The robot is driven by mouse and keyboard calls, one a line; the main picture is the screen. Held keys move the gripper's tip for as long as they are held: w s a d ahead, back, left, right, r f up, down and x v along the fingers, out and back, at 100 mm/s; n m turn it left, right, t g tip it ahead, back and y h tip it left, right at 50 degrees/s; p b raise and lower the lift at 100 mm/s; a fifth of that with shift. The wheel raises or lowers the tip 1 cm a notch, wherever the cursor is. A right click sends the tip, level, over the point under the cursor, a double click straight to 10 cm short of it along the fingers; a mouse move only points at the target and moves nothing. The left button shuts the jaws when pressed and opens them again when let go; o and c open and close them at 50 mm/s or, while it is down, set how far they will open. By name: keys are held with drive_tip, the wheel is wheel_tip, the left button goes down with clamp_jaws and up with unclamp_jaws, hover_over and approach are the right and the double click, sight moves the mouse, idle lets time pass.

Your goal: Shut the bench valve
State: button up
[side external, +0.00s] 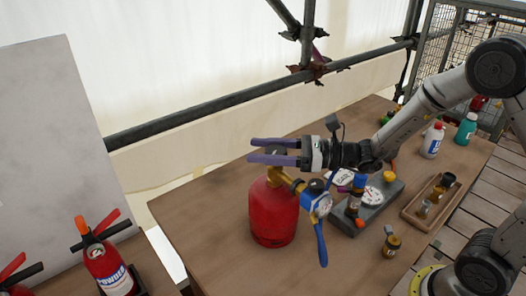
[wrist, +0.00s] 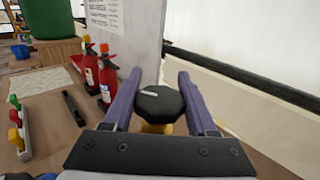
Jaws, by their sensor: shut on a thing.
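A red gas cylinder (side external: 272,212) stands upright on the wooden bench. A brass valve (side external: 289,180) is on its top, with a blue fitting (side external: 318,202) and a blue hanging part (side external: 321,245) on its right. My gripper (side external: 252,150) reaches in level from the right at the top of the valve, its purple fingers on either side of the valve's knob. In the wrist view, the black faceted knob (wrist: 160,103) with a pale mark lies between the fingers of my gripper (wrist: 162,76), which are shut on it. The cylinder below is hidden there.
A grey base with several fittings (side external: 378,213) is right of the cylinder. A wooden tray (side external: 410,208), a white bottle (side external: 433,140) and a teal bottle (side external: 466,128) are farther right. Red extinguishers (side external: 108,265) and a pale panel (side external: 50,130) are at left. The front bench is mostly clear.

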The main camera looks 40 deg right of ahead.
drive_tip(key=shift+w+d+m+t+h, duration=0.1)
drive_tip(key=shift+d+m+t+h, duration=0.05)
drive_tip(key=shift+m+t+h, duration=0.65)
drive_tip(key=shift+w+d+m+t+h, duration=0.1)
drive_tip(key=shift+m+t+h, duration=0.45)
drive_tip(key=shift+h, duration=0.45)
drive_tip(key=o, duration=1.4)
drive_tip(key=shift+c, duration=0.2)
drive_tip(key=r, duration=0.4)
drive_tip(key=shift+s+d, duration=0.15)
drive_tip(key=shift+s, duration=0.1)
drive_tip(key=s+d+r, duration=0.3)
drive_tip(key=s+r, duration=0.6)
drive_tip(key=s, duration=0.4)
drive_tip(key=shift+d, duration=0.4)
